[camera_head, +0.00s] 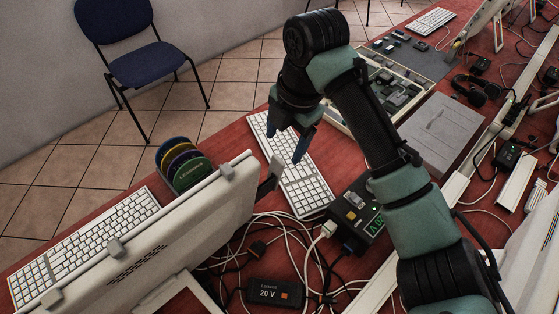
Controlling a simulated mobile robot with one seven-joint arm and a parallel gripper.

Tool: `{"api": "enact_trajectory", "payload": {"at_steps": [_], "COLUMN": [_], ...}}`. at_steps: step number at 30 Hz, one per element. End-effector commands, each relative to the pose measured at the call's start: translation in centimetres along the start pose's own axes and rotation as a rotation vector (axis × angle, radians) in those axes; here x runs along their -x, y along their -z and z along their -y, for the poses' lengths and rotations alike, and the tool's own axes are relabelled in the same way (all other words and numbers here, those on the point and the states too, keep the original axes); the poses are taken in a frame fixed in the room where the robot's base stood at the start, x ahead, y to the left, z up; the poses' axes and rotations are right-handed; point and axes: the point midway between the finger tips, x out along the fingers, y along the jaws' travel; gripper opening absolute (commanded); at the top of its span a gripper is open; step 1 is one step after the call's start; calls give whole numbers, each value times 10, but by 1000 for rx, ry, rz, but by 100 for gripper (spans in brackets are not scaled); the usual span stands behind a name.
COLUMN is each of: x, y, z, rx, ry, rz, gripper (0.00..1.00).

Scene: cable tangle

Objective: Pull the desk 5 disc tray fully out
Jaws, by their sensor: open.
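A white all-in-one computer (150,240) stands with its back to me at the lower left. A thin dark piece (270,180) sticks out from its right edge; it looks like the disc tray, partly out, but I cannot be sure. No desk number is readable. My gripper (286,142) points down with its two blue-tipped fingers apart and nothing between them. It is above the white keyboard (305,190), beyond and slightly right of the dark piece, and appears apart from it.
A rack of coloured discs (185,166) stands behind the computer, beside another keyboard (85,245). A black box (357,218), loose cables and a 20 V adapter (275,293) crowd the near side. A grey case (440,133) and parts tray (392,85) lie right.

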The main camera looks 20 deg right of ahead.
Motion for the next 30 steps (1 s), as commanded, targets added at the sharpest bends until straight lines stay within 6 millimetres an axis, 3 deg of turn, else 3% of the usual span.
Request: {"api": "enact_trajectory", "payload": {"at_steps": [15,21,30], "x": [-98,-114,-117], "y": [0,0,0], "z": [-1,-1,-2], "rx": [-2,-2,-2], "ry": [-2,-4,-5], "rz": [1,2,2], "gripper": [75,75,75]}}
